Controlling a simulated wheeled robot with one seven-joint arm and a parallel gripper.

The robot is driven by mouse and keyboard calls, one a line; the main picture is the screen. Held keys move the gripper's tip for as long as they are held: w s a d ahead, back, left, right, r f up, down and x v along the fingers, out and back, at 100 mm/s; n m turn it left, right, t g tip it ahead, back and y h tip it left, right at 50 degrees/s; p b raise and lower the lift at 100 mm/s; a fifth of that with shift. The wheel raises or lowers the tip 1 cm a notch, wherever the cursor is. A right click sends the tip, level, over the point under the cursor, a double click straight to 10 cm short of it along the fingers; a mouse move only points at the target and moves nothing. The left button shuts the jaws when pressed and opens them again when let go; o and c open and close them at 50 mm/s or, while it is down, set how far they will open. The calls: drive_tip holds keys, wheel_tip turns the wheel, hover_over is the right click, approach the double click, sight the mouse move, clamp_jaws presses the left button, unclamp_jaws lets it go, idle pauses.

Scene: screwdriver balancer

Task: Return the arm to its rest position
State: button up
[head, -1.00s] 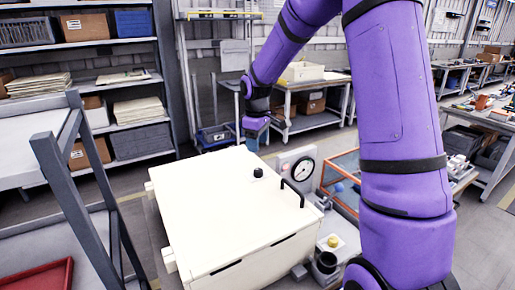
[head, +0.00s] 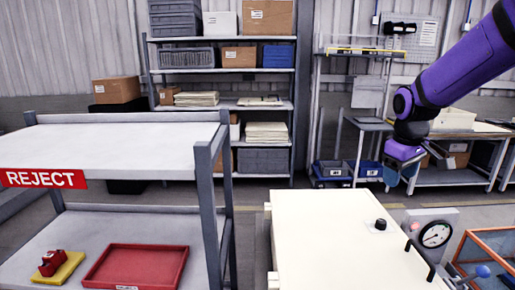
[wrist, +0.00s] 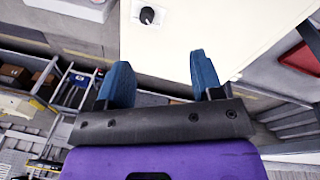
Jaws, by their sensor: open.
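My purple arm comes in from the upper right of the head view. My gripper (head: 398,168) hangs above and behind the far right corner of the white cabinet, apart from it. In the wrist view my gripper (wrist: 162,82) has its two blue fingers spread with nothing between them. The cabinet top (wrist: 185,35) with its black knob (wrist: 147,15) lies beyond the fingers. No screwdriver can be made out in either view.
The white cabinet (head: 325,240) has a knob, black handle and dial gauge (head: 434,234) at its right. A REJECT rack (head: 110,150) stands at left, with a red tray (head: 138,266) on its lower shelf. Shelving (head: 222,90) and a bench (head: 455,178) stand behind.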

drive_tip(key=s+a+r+m+t, duration=0.1)
drive_tip(key=s+r, duration=0.1)
drive_tip(key=s, duration=0.6)
drive_tip(key=s+a+r+m+t, duration=0.1)
drive_tip(key=s+a+r+m, duration=0.1)
drive_tip(key=s, duration=0.7)
drive_tip(key=s+a+r+m+t+y, duration=0.1)
drive_tip(key=s+a+r+m, duration=0.1)
drive_tip(key=s, duration=0.6)
drive_tip(key=shift+s+r+t, duration=0.25)
drive_tip(key=shift+r+t, duration=0.05)
drive_tip(key=shift+r, duration=0.55)
